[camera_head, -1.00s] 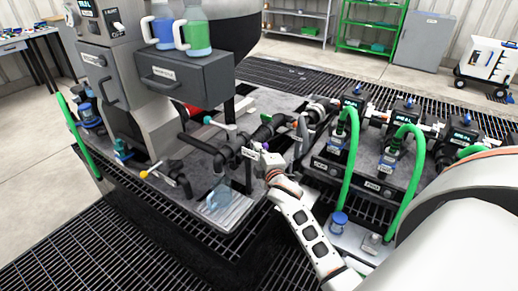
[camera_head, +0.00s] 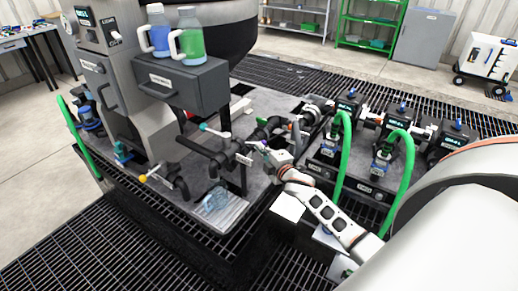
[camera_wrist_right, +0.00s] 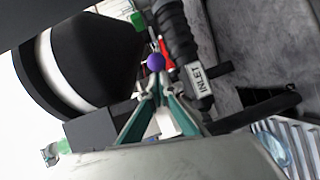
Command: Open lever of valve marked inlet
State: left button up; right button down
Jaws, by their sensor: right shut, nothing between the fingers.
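The black pipe (camera_wrist_right: 176,35) of the inlet valve carries a white INLET label (camera_wrist_right: 200,78) in the right wrist view. A purple ball knob (camera_wrist_right: 156,62) sits beside it, with a red part (camera_wrist_right: 166,52) just behind. My right gripper (camera_wrist_right: 158,92) is shut and empty, its teal fingers close to the knob; I cannot tell whether they touch it. In the head view my right gripper (camera_head: 265,149) is at the black pipework, right of a small white label (camera_head: 243,158) too small to read. My left gripper is not in view.
A yellow-knobbed lever (camera_head: 146,177) and a teal-knobbed lever (camera_head: 204,127) are on nearby pipes. Green hoses (camera_head: 343,160) rise from units at right. A grey machine (camera_head: 110,75) with a drawer and two jugs stands at left. A clear object (camera_head: 214,201) lies at the bench front.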

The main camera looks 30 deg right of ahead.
aim_at(263, 141)
jog(key=shift+w+d, duration=0.4)
jog(key=shift+d, duration=0.2)
jog(key=shift+w+d, duration=0.4)
jog(key=shift+d, duration=0.2)
jog(key=shift+w+d, duration=0.15)
jog(key=shift+w, duration=0.15)
